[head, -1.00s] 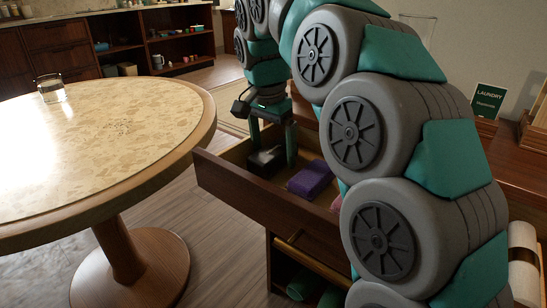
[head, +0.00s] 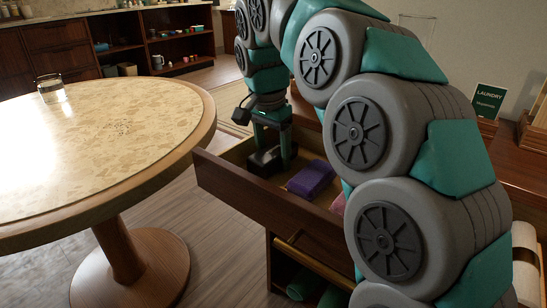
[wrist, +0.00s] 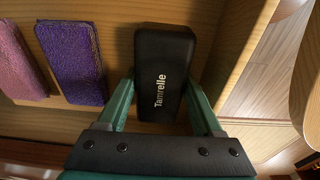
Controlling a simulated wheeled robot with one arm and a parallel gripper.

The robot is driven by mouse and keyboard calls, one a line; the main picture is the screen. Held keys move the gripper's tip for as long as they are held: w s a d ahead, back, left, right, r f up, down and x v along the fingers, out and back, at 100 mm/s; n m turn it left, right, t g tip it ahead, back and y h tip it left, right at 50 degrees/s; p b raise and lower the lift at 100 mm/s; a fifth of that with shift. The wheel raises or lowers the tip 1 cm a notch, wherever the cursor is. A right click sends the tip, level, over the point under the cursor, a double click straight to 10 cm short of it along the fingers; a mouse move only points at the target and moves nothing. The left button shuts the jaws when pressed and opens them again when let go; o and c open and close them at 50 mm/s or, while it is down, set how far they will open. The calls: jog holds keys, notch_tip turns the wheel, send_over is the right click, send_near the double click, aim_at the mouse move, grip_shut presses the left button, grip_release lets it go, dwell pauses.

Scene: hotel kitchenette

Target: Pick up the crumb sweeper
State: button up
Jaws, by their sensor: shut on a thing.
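The crumb sweeper appears to be the black block marked "Tamrelle" (wrist: 162,60), which lies in the open wooden drawer. My gripper (head: 273,148) reaches down into the drawer. In the wrist view its green fingers (wrist: 160,88) press on the block's two long sides, so it is shut on it.
A purple rough-surfaced block (head: 311,179) lies beside it in the drawer, with a pink one (wrist: 20,62) farther along. The drawer's front panel (head: 265,205) stands out near the round table (head: 120,185). A glass (head: 51,90) stands on the table.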

aim_at(273, 149)
jog(key=c, duration=0.3)
jog(key=shift+r, duration=0.1)
jog(key=shift+c, duration=0.2)
jog(key=shift+s+a+r, duration=0.1)
jog(key=shift+a+r, duration=0.05)
jog(key=shift+r, duration=0.35)
notch_tip(273, 149, up, 11)
jog(key=p, duration=0.6)
jog(key=s+a+b, duration=0.1)
jog(key=s+a, duration=1.1)
jog(key=s, duration=0.3)
jog(key=shift+s+f, duration=0.3)
jog(key=shift+f, duration=0.05)
jog(key=o, duration=0.9)
jog(key=c, duration=0.6)
jog(key=shift+c, duration=0.2)
